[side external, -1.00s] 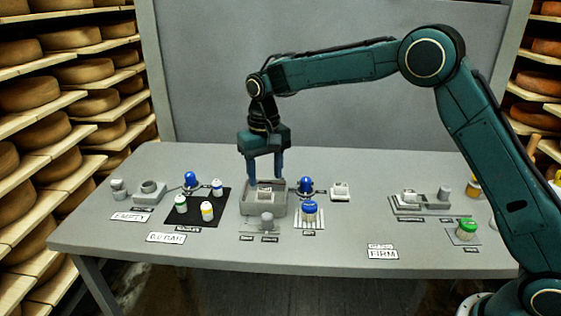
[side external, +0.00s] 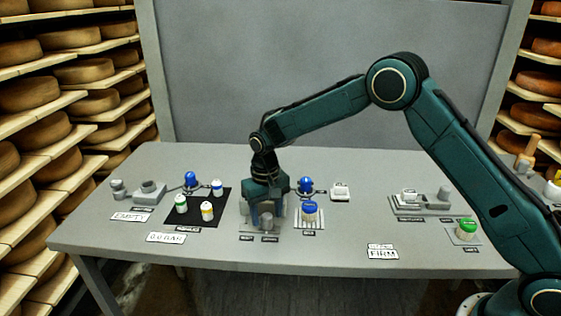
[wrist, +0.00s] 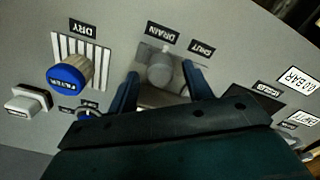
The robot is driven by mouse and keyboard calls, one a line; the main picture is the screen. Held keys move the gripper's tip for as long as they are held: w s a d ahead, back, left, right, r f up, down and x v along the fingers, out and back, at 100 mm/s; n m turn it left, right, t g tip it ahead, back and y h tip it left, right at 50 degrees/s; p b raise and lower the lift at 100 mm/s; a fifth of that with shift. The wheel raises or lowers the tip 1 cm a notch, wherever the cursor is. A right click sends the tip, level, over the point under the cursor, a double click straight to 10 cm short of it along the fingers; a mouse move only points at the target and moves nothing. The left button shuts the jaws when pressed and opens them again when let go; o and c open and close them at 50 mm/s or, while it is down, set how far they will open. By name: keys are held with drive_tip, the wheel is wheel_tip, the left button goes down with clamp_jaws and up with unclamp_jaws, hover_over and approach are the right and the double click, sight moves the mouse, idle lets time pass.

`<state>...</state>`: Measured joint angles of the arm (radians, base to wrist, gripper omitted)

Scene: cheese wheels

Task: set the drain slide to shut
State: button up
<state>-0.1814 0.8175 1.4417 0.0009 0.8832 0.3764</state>
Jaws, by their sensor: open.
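The drain slide is a grey round knob (side external: 266,221) on a flat plate at the front middle of the table. The wrist view shows the knob (wrist: 160,70) beside the DRAIN label (wrist: 163,32), at that end, away from the SHUT label (wrist: 203,49). My gripper (side external: 267,211) is low over the slide, pointing down. In the wrist view my gripper (wrist: 160,80) is open, with one finger on either side of the knob and gaps visible. Contact cannot be told. The grey box behind the slide is mostly hidden by my gripper.
A blue-topped filter (side external: 309,208) stands on the striped DRY rack close right of my gripper. A black mat (side external: 188,221) with several capped jars lies to the left. A blue-topped item (side external: 305,185) stands behind.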

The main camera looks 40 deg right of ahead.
drive_tip(key=shift+f, duration=0.65)
drive_tip(key=shift+c, duration=0.2)
clamp_jaws()
drive_tip(key=shift+w+a+r, duration=0.1)
drive_tip(key=shift+w+a, duration=1.45)
drive_tip(key=shift+w, duration=0.05)
drive_tip(key=shift+o, duration=0.2)
unclamp_jaws()
wheel_tip(320, 180, up, 14)
